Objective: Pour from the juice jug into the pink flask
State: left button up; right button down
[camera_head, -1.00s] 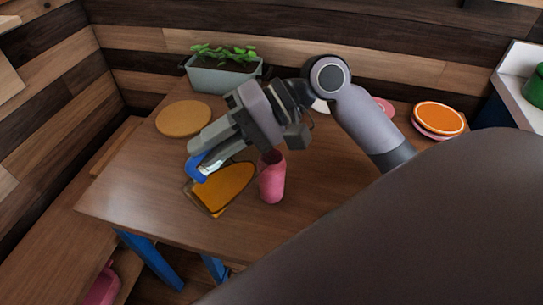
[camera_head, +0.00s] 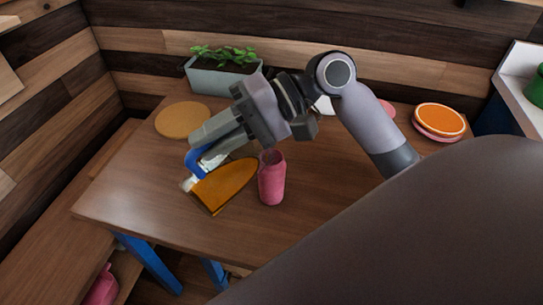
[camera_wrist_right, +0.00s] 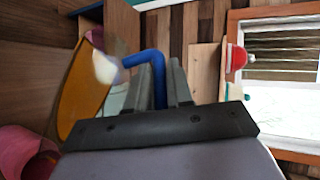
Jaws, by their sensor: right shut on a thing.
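The juice jug (camera_head: 225,187) shows as an orange, tilted shape with a blue handle, its narrow end towards the pink flask. My right gripper (camera_head: 203,148) is shut on the handle. In the right wrist view the jug (camera_wrist_right: 82,92) is left of my gripper (camera_wrist_right: 160,80), with the blue handle reaching between the fingers. The pink flask (camera_head: 272,180) stands upright on the table, its open mouth close beside the jug's narrow end; whether they touch is unclear. It also shows in the right wrist view (camera_wrist_right: 25,155). No stream is visible. My left gripper is out of view.
The wooden table (camera_head: 135,205) has free room at its left and front. A round wooden board (camera_head: 183,119) and a grey planter (camera_head: 222,79) stand behind. Orange and pink plates (camera_head: 439,120) lie at the right. My right arm covers part of the table.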

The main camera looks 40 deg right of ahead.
jog(key=shift+w+d+r+m+y, duration=0.1)
jog(key=shift+d+r+m+y, duration=0.05)
jog(key=shift+d+r+y, duration=0.4)
jog(key=shift+w+d+r+m+y, duration=0.1)
jog(key=shift+d+r+y, duration=0.15)
jog(key=shift+d, duration=0.5)
jog(key=shift+w+d+r+m+y, duration=0.15)
jog(key=shift+d+r+y, duration=0.2)
jog(key=shift+d+y, duration=0.25)
dwell(5.4)
